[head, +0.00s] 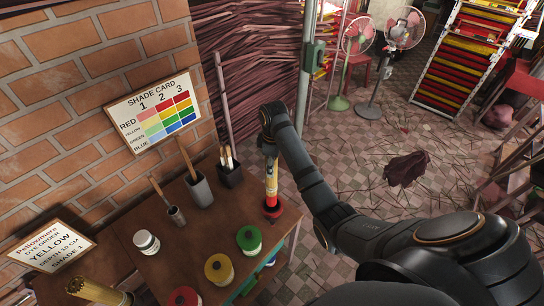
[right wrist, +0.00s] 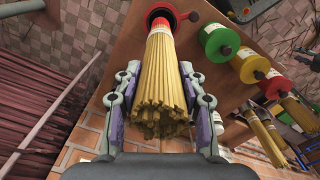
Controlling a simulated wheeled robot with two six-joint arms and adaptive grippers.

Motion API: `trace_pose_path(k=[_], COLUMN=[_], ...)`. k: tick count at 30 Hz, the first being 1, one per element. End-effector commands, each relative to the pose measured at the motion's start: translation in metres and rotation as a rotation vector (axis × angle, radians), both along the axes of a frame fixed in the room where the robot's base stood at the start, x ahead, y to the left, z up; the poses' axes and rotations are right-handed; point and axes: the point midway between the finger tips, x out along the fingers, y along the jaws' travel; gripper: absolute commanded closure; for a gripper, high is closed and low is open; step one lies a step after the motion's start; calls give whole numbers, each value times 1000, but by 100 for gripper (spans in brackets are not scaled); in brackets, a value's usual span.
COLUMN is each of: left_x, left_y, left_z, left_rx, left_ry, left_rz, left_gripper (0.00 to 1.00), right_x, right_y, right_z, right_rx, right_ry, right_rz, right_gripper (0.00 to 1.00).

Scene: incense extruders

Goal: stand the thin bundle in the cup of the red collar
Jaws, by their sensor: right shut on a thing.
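The thin bundle (head: 271,178) of yellow sticks stands roughly upright near the table's right edge in the head view. The red collar (head: 272,208) is at its foot. My right gripper (head: 270,156) is shut on the bundle's upper part. In the right wrist view, the fingers (right wrist: 158,78) press the bundle (right wrist: 162,95) from both sides, with its loose stick ends toward the camera. Its far end meets the red collar (right wrist: 158,12); how deep it sits in the cup is hidden. My left gripper is not in view.
Green (head: 249,240), yellow (head: 219,268) and red (head: 185,297) jars line the table's front. A black holder (head: 230,175), a grey cup (head: 200,190), a small metal cup (head: 176,215) and a white jar (head: 146,243) stand behind and left. Another bundle (head: 98,291) is lower left.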

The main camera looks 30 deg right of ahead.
Motion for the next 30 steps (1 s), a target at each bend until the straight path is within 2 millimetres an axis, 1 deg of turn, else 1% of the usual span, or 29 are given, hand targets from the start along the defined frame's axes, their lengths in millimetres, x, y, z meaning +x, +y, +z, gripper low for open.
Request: trace_pose_path(k=[2,7,9,11,15,22,26,30], left_x=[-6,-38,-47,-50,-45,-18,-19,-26], left_y=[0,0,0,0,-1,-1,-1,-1], left_z=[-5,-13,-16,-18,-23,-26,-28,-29], left_rx=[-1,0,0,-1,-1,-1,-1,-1], left_ry=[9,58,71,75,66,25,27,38], left_rz=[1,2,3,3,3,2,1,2], left_gripper=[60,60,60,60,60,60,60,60], right_x=[0,0,-1,-1,-2,-3,-4,-4], right_y=[-1,-2,-3,-3,-4,-5,-5,-5], right_z=[-10,-28,-36,-42,-56,-76,-81,-83], right_rx=[-1,-1,-1,-1,-1,0,0,0], right_ry=[-1,-1,1,-1,0,-1,-1,-1], right_rz=[-2,-6,-8,-9,-13,-17,-19,-19], right_gripper=[100,100,100,100,100,100,100,100])
